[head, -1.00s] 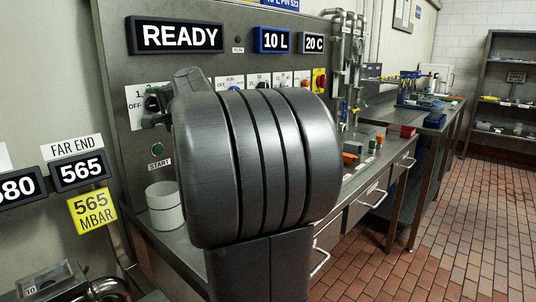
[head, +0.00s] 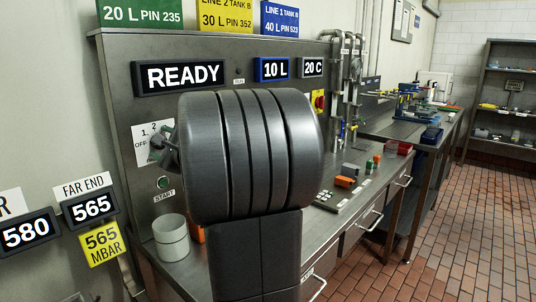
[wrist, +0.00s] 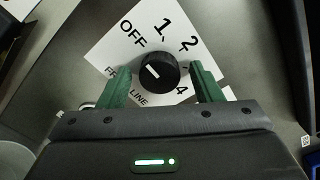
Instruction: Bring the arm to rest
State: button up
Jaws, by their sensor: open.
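My gripper (wrist: 158,78) shows in the wrist view with its two green fingers apart, one on each side of a black rotary knob (wrist: 160,72). I see no clear contact between the fingers and the knob. The knob's white mark points to the upper left, on the OFF side of its white dial card (wrist: 115,55), which reads OFF, 1, 2 and 4. In the head view my gripper (head: 168,148) shows only in part beside the same card (head: 147,130); my own arm hides the rest.
The panel carries a READY display (head: 178,75) and a green START button (head: 163,183). A white cylindrical container (head: 171,238) stands on the bench below, with an orange object (head: 197,234) partly hidden behind my arm. Orange, green and red items lie on the bench to the right.

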jog(key=shift+m+p, duration=0.7)
jog(key=shift+s+f, duration=0.1)
jog(key=shift+f, duration=0.05)
